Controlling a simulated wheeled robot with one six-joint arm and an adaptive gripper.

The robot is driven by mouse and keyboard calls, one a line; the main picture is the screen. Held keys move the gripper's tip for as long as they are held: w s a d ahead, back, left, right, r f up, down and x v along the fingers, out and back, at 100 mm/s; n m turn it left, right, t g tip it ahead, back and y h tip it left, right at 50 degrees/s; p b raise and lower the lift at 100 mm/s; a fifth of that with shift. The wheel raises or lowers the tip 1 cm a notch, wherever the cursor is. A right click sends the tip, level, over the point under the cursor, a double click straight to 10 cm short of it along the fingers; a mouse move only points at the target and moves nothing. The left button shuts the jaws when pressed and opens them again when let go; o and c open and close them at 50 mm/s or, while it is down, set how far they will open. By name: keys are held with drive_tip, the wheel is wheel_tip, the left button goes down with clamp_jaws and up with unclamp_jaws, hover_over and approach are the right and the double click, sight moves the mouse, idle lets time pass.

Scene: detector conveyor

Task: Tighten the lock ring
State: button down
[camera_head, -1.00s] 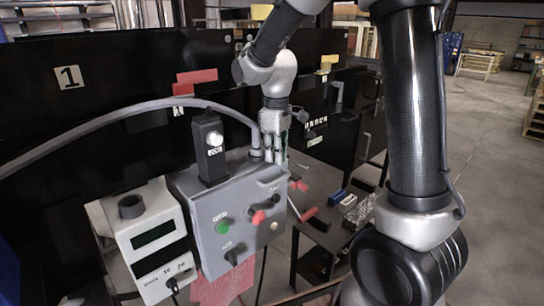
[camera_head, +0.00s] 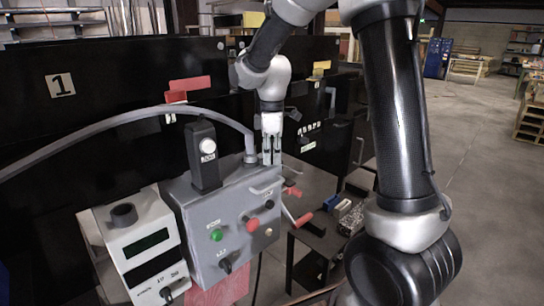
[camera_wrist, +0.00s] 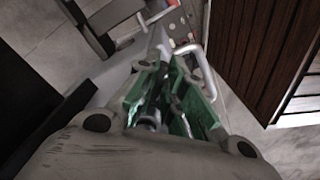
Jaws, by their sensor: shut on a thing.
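My gripper (camera_head: 271,161) points down at the top rear corner of a grey control box (camera_head: 215,265), just right of a grey plug (camera_head: 250,155) at the end of a thick grey cable (camera_head: 110,124). In the wrist view my gripper's green-padded fingers (camera_wrist: 166,103) stand around a small shiny metal part (camera_wrist: 149,118), and they are shut on it. The fingers hide most of this part. I cannot tell for sure whether it is the lock ring.
A bent grey handle (camera_wrist: 197,62) is close to the fingers in the wrist view. A black upright block (camera_head: 201,160) stands on the box. A white meter (camera_head: 146,240) is at its left. A red-handled lever (camera_head: 303,219) juts out at its right.

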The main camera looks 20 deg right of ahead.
sight(272, 159)
drive_tip(key=c, duration=1.5)
unclamp_jaws()
wheel_tip(272, 159, up, 12)
